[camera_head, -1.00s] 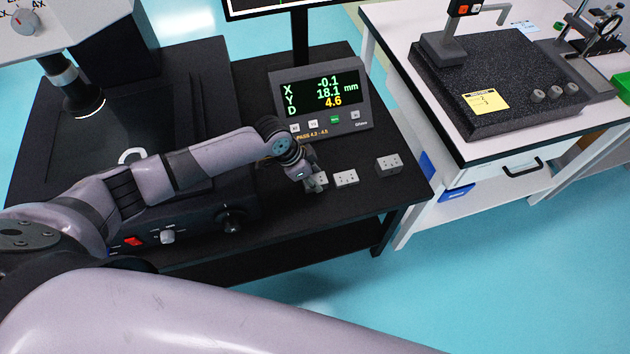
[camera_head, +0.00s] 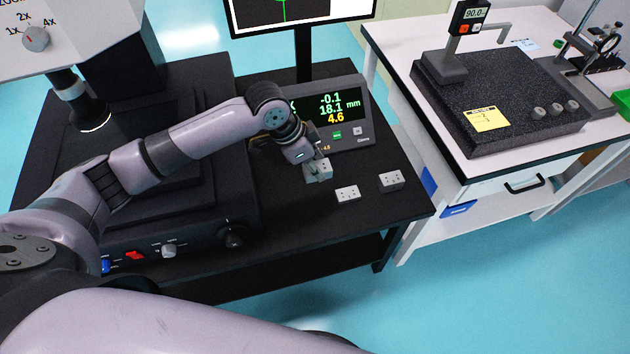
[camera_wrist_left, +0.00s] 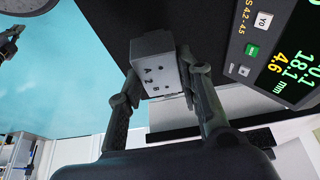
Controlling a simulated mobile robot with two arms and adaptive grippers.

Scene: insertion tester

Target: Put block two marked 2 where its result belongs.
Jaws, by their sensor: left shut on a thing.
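Block two is a small light-grey block (camera_head: 319,171) held in my left gripper (camera_head: 312,158), raised over the black table in front of the readout. In the left wrist view block two (camera_wrist_left: 160,80) sits between the two fingers, its face marked A, 2 and B with small dark holes. My left gripper also shows there (camera_wrist_left: 161,74), shut on the block's sides. The readout (camera_head: 340,110) shows -0.1, 18.1 mm and a yellow 4.6. In the left wrist view its pass label (camera_wrist_left: 226,40) reads 4.2-4.5. My right gripper is not in view.
Two other grey blocks, a nearer one (camera_head: 347,194) and a farther-right one (camera_head: 390,179), lie on the black table (camera_head: 290,225). The microscope (camera_head: 95,120) stands left. A granite plate (camera_head: 455,115) with a yellow note (camera_head: 489,118) sits on the white bench at right.

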